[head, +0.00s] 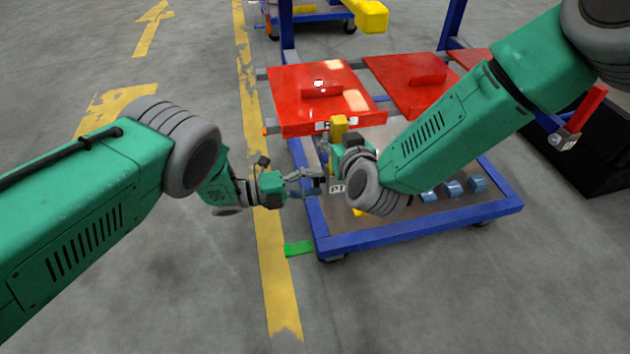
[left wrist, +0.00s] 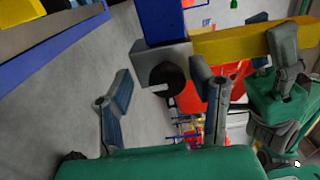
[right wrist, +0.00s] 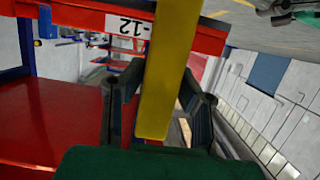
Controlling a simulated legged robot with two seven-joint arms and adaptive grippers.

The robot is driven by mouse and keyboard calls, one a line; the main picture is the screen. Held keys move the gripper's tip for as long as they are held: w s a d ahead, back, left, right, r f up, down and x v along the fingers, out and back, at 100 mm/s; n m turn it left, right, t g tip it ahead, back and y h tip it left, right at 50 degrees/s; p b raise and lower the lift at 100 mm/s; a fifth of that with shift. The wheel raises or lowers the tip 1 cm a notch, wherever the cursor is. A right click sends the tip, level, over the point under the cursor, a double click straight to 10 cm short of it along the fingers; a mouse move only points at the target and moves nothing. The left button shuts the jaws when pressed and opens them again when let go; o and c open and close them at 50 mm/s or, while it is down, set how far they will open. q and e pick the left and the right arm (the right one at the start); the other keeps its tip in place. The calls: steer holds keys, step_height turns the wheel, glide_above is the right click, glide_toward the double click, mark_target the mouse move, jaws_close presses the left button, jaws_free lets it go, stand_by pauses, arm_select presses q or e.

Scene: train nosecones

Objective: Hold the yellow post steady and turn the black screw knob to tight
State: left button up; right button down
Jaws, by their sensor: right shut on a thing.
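The yellow post (head: 339,127) stands at the front edge of a red panel in the head view. It crosses the right wrist view (right wrist: 170,65) between my right gripper's fingers (right wrist: 160,85). My right gripper is shut on the post, and this also shows at the right of the left wrist view (left wrist: 240,44). The round black screw knob (left wrist: 168,77) sits on a grey block at the end of the post, beside a blue bar. My left gripper (left wrist: 160,80) is open, with its fingers on either side of the knob and gaps showing. In the head view the knob is hidden.
A blue cart frame (head: 420,232) carries red panels (head: 310,85) and small blue parts (head: 452,188) on its lower deck. A black box (head: 585,150) stands at the right. The floor at the left is clear, with yellow markings.

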arm_select(q)
steer(key=shift+r, duration=0.1)
steer(key=shift+a, duration=0.1)
steer(key=v, duration=1.2)
arm_select(e)
steer(key=shift+s, duration=0.1)
steer(key=c, duration=1.1)
jaws_free()
steer(key=shift+c, duration=0.2)
